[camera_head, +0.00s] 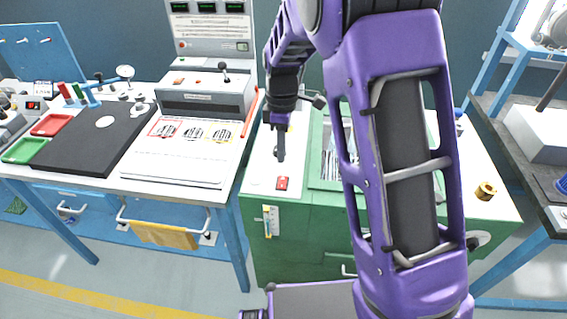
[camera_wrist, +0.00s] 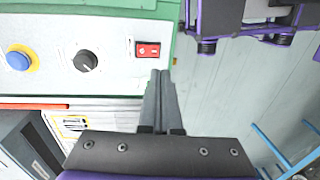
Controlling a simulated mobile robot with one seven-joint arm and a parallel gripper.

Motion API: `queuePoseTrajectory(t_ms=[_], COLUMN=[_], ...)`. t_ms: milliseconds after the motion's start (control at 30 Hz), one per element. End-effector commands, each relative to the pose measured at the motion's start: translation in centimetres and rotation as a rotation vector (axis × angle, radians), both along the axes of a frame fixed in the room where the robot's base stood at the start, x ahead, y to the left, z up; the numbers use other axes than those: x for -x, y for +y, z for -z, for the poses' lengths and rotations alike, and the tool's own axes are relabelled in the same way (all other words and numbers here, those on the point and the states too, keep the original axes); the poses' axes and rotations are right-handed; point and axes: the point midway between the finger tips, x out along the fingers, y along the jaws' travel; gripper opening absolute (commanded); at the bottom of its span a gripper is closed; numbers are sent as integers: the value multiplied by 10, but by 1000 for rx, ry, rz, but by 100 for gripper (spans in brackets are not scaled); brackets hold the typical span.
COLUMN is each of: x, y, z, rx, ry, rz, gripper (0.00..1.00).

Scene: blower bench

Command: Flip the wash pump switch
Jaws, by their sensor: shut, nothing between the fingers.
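A red rocker switch (camera_head: 282,183) sits on the white top panel of the green cabinet, near its front edge. In the wrist view the red switch (camera_wrist: 148,50) lies just beyond and slightly left of the fingertips, with small white marks on it. My gripper (camera_head: 281,157) is shut and empty, pointing down over the panel just behind the switch in the head view. Its closed fingers also show in the wrist view (camera_wrist: 160,73). I cannot tell whether they touch the panel. No label naming the wash pump is readable.
A black knob (camera_wrist: 85,60) and a blue button (camera_wrist: 18,61) with a yellow ring share the panel. The green cabinet (camera_head: 300,240) has a sunken basin right of the switch, partly hidden by my arm. A brass fitting (camera_head: 486,190) stands at the right. A white bench (camera_head: 150,187) is at left.

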Motion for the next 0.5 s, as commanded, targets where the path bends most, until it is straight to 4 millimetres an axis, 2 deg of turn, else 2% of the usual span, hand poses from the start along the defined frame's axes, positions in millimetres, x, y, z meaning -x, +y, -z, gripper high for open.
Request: queuePoseTrajectory(t_ms=[33, 200, 500], x=[0, 4, 6], y=[0, 1, 0], z=[-12, -37, -48], rx=[-1, -1, 1], ry=[-4, -1, 1], rz=[1, 1, 1], gripper=[0, 0, 0])
